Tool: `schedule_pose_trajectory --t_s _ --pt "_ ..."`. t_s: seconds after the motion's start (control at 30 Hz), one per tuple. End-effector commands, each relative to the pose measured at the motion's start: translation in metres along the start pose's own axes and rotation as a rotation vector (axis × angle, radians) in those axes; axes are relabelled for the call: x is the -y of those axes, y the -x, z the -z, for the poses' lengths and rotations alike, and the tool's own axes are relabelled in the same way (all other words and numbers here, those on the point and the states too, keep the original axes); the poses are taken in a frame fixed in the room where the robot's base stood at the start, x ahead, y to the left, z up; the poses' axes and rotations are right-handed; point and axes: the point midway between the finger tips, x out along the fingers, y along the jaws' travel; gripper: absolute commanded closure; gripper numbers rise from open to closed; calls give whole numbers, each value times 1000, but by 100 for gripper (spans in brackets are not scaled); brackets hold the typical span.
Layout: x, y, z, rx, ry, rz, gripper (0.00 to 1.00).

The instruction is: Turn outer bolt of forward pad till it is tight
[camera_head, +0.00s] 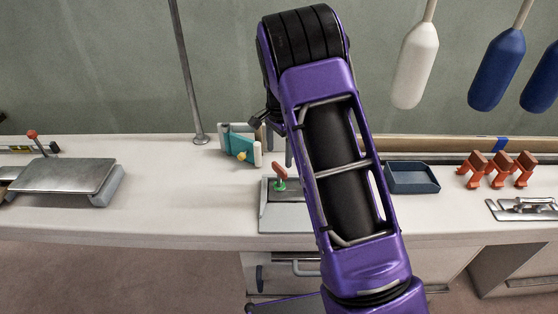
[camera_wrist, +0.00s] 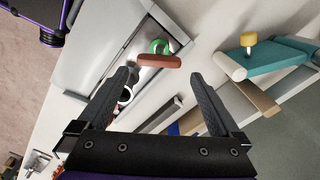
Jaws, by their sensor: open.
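My gripper (camera_wrist: 159,76) is open and empty in the wrist view, its two dark fingers spread apart. Beyond the fingertips is a red handle (camera_wrist: 158,62) with a green ring (camera_wrist: 158,46) at a grey metal fitting. The handle also shows in the head view (camera_head: 280,171), just left of my arm. A round dark part with a pale centre (camera_wrist: 125,95) lies beside the left finger, partly hidden by it. I cannot tell which part is the forward pad or its outer bolt. My arm hides most of the gripper in the head view.
A teal and cream piece with a yellow knob (camera_head: 242,156) stands behind the fitting. A metal pole (camera_head: 187,75) rises from the bench. A grey plate (camera_head: 68,175) lies left; a blue-grey tray (camera_head: 411,179) and orange clamps (camera_head: 497,168) are right. The bench between plate and fitting is clear.

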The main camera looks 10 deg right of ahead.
Motion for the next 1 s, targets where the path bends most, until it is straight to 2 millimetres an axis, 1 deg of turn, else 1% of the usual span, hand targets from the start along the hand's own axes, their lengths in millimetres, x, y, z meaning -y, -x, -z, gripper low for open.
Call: schedule_pose_trajectory --t_s 0.03,0.2,0.3,0.4,0.5,0.6,0.7,1.0 --pt "1 16 0 -2 0 4 0" --pt "1 58 0 -2 -1 6 0" --pt "1 81 0 -2 0 5 0" --pt "1 99 0 -2 0 5 0" --pt "1 113 0 -2 0 5 0" --pt "1 121 0 -1 0 4 0" --pt "1 124 0 -1 -1 3 0" --pt "1 125 0 -2 0 4 0"
